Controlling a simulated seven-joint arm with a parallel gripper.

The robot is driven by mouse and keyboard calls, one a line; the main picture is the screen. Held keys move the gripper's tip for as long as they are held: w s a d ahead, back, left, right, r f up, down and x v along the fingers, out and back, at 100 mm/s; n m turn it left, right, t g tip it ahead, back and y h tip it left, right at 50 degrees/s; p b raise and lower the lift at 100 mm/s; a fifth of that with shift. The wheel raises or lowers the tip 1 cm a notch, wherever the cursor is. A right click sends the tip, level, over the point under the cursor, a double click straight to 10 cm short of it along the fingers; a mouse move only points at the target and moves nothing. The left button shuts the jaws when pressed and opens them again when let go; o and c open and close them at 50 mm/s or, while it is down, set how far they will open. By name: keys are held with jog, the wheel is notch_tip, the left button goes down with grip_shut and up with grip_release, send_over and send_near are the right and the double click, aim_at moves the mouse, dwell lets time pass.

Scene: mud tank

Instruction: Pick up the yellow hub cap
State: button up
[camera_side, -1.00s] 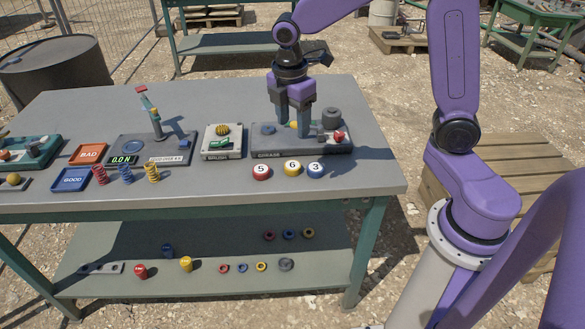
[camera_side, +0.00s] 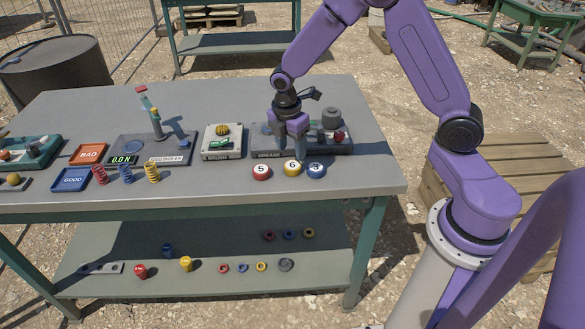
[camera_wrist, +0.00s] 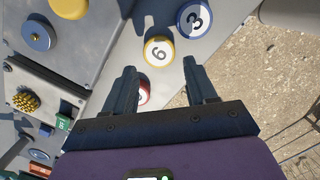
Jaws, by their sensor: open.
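The yellow hub cap (camera_side: 292,168), a round piece with a white face marked 6, lies near the table's front edge between a red one (camera_side: 261,171) and a blue one (camera_side: 316,170). It also shows in the wrist view (camera_wrist: 158,51), just beyond the fingertips and roughly centred between them. My gripper (camera_side: 290,154) is open and empty, pointing down above and slightly behind the yellow hub cap. In the wrist view both fingers (camera_wrist: 158,68) stand apart. The red cap is partly hidden behind a finger there.
The grease station (camera_side: 334,146) stands close behind the caps, with a raised grey cylinder (camera_side: 331,116) at its right. The brush unit (camera_side: 223,141) is to the left. The table's front edge lies just before the caps, and the tabletop to their right is clear.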

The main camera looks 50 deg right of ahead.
aim_at(292, 165)
jog(key=shift+w+d+f, duration=0.1)
jog(key=shift+d+f, duration=0.05)
jog(key=shift+f, duration=1.45)
jog(key=shift+d+f, duration=0.1)
jog(key=shift+f, duration=1.45)
jog(key=c, duration=0.7)
